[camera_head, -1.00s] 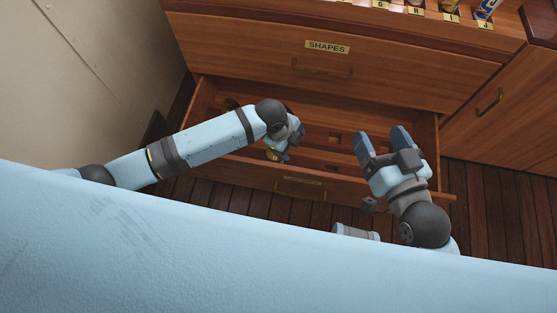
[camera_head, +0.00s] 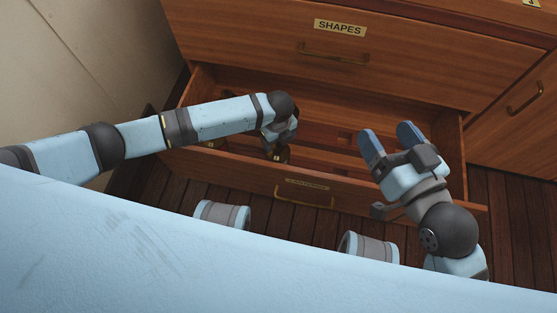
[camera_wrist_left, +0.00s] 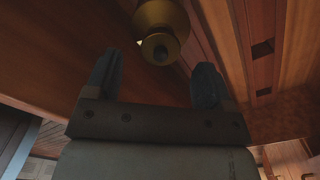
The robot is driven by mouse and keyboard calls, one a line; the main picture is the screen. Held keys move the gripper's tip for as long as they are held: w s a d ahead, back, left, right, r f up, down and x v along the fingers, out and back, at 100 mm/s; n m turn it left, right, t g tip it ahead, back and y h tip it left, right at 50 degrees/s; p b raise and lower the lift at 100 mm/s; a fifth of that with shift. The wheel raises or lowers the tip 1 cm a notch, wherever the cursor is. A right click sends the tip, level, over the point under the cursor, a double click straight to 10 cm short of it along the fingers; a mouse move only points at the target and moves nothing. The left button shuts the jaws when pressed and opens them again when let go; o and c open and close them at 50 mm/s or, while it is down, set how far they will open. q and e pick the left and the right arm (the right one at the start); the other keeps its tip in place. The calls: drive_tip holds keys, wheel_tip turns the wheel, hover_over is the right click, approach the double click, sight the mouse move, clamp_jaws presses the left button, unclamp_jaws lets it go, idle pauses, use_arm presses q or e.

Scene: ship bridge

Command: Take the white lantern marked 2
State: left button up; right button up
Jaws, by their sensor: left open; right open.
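A brass-coloured rounded object (camera_wrist_left: 161,24) with a round knob shows at the top of the left wrist view, just beyond and between the fingertips. It also shows small in the head view (camera_head: 279,156), inside the open drawer. I can see no number or white surface on it, so I cannot tell whether it is the lantern marked 2. My left gripper (camera_wrist_left: 153,75) is open and empty, pointing at this object from close by. My right gripper (camera_head: 388,138) is open and empty above the drawer's right part.
The open drawer (camera_head: 240,174) has compartments inside; my left arm hides part of it. A closed drawer labelled SHAPES (camera_head: 340,28) is above it. A cabinet door (camera_head: 515,120) stands at right and a pale wall (camera_head: 70,65) at left. Dark floorboards (camera_head: 515,215) lie below.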

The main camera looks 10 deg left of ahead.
sight(278, 144)
use_arm(q)
drive_tip(key=shift+f+b, duration=0.3)
drive_tip(key=shift+f, duration=0.15)
wheel_tip(278, 144, down, 4)
drive_tip(key=b, duration=0.2)
drive_tip(key=shift+r+b, duration=0.15)
drive_tip(key=shift+b, duration=0.2)
drive_tip(key=shift+f, duration=0.35)
clamp_jaws()
use_arm(e)
drive_tip(key=shift+w+d+r+n+t+y, duration=0.15)
drive_tip(key=shift+w+d+n+t, duration=0.15)
drive_tip(key=shift+w+n, duration=0.25)
drive_tip(key=shift+w+d+n+t+y, duration=0.15)
drive_tip(key=shift+w+d+n+t, duration=0.2)
drive_tip(key=shift+n, duration=0.3)
